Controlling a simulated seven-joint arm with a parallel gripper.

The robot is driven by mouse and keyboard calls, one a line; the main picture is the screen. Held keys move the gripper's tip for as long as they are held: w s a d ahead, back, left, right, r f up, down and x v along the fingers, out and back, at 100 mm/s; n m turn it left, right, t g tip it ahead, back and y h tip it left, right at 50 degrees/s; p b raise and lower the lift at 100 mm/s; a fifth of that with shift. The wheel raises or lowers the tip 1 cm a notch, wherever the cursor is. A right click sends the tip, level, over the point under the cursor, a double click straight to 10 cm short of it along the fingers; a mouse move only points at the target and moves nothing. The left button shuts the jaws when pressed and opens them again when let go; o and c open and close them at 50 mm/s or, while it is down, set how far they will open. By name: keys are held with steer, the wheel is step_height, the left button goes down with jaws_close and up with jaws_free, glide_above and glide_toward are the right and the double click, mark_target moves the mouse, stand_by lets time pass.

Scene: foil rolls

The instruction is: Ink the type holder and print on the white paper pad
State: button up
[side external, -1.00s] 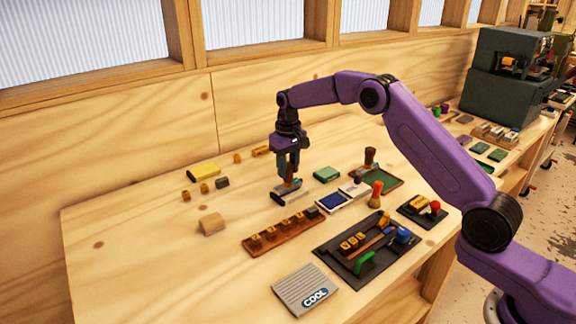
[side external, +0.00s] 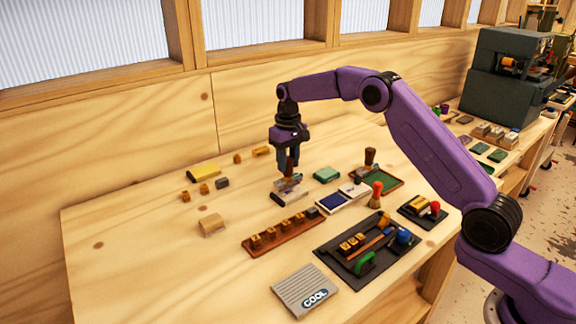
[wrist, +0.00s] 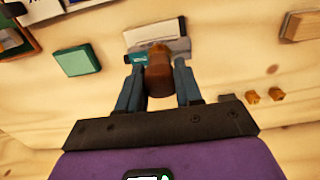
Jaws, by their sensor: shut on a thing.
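My gripper (side external: 288,166) is shut on the brown wooden handle of the type holder (side external: 289,182). In the wrist view, the handle sits between the two fingers (wrist: 160,82), with the grey and teal head of the holder (wrist: 178,50) beyond it. The white paper pad (side external: 291,197) lies on the table just below the holder. It shows partly behind the holder in the wrist view (wrist: 155,33). I cannot tell whether the holder touches the pad, and its underside is hidden. A blue ink pad (side external: 334,203) in a pale case lies to the right.
A green block (side external: 327,174) lies right of the holder. A wooden rack (side external: 283,236) with several small blocks and a black tray (side external: 347,261) of tools lie in front. A grey ridged pad (side external: 300,287) is nearest.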

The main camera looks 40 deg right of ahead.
steer(key=shift+r, duration=2.45)
